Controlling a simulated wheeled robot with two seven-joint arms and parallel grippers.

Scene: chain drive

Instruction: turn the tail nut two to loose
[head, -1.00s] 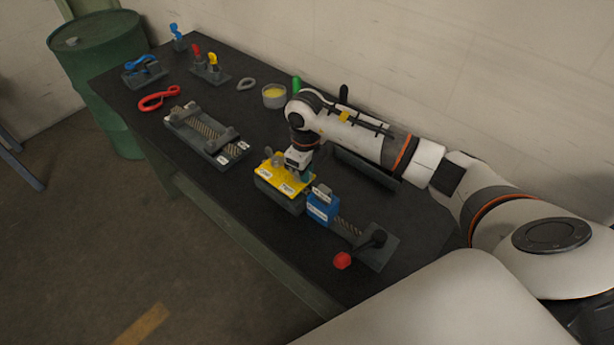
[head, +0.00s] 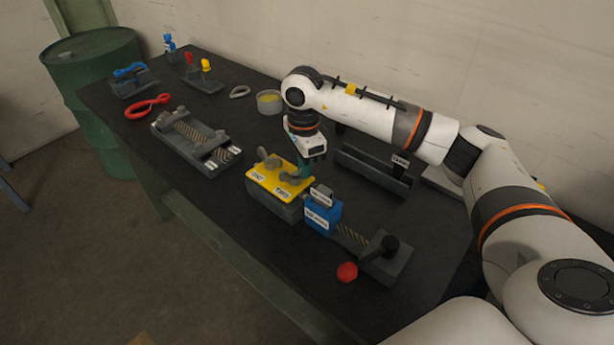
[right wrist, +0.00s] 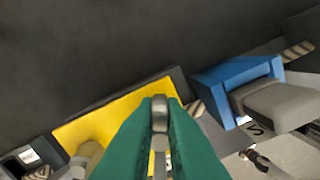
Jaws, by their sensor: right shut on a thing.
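A yellow plate (head: 270,177) lies on top of a dark block on the bench, with two white labels along its front edge. Two grey nuts stand on it, one at the far left (head: 268,158) and one at the right (head: 291,178). My right gripper (head: 304,170) points down at the plate's right end, by the right nut. In the right wrist view its green fingers are shut on a grey upright piece (right wrist: 160,118), with the yellow plate (right wrist: 95,128) behind. The piece looks like the right nut, whose lower part the fingers hide. My left gripper is not in view.
A blue block (head: 322,216) stands close to the plate's right, followed by a chain and a black-knobbed stand (head: 385,257). A red knob (head: 347,271) is in front. A dark tray (head: 375,172) lies behind. A long chain fixture (head: 190,143) and red ring tool (head: 147,106) are left.

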